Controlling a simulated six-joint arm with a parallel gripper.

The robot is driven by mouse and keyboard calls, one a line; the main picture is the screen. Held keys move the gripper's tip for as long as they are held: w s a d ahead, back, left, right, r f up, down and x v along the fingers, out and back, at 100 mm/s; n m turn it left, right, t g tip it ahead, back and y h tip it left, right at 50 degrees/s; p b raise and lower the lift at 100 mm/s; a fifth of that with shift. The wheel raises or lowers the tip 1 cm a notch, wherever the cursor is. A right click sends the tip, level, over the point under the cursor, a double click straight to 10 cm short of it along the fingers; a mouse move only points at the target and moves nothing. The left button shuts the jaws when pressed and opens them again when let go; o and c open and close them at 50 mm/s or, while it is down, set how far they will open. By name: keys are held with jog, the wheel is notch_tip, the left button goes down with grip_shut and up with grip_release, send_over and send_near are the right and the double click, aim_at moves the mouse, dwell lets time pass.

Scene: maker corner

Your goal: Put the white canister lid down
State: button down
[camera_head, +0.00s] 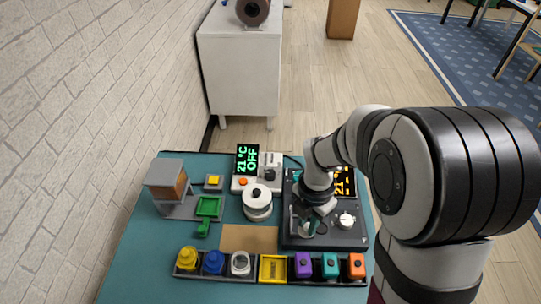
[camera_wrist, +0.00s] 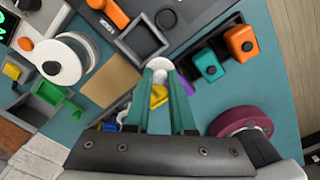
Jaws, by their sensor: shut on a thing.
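My gripper (camera_wrist: 161,80) has teal fingers, shut on the small round white canister lid (camera_wrist: 158,63) at their tips in the wrist view. In the head view my gripper (camera_head: 307,230) is over the front part of the dark machine (camera_head: 290,240), and the lid is hard to make out there. A white-rimmed canister (camera_head: 239,263) stands in the dark rack (camera_head: 344,282), between a blue canister (camera_head: 213,262) and a yellow compartment (camera_head: 272,268). I cannot tell the lid's height above what lies below it.
A white spool (camera_head: 257,202), a brown mat (camera_head: 248,238) and a green tray (camera_head: 208,207) are to the left. A dark-red spool (camera_wrist: 240,121) shows in the wrist view.

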send_over(266, 240)
jog(key=f, duration=0.5)
jog(key=shift+s+d+f, duration=0.1)
jog(key=shift+d+f, duration=0.1)
jog(key=shift+d, duration=0.1)
jog(key=shift+a+f, duration=0.15)
jog(key=shift+f, duration=0.95)
jog(key=shift+a+f, duration=0.1)
jog(key=shift+f, duration=0.95)
jog(key=shift+f, duration=0.1)
jog(key=c, duration=0.8)
grip_release()
jog(key=shift+o, duration=0.2)
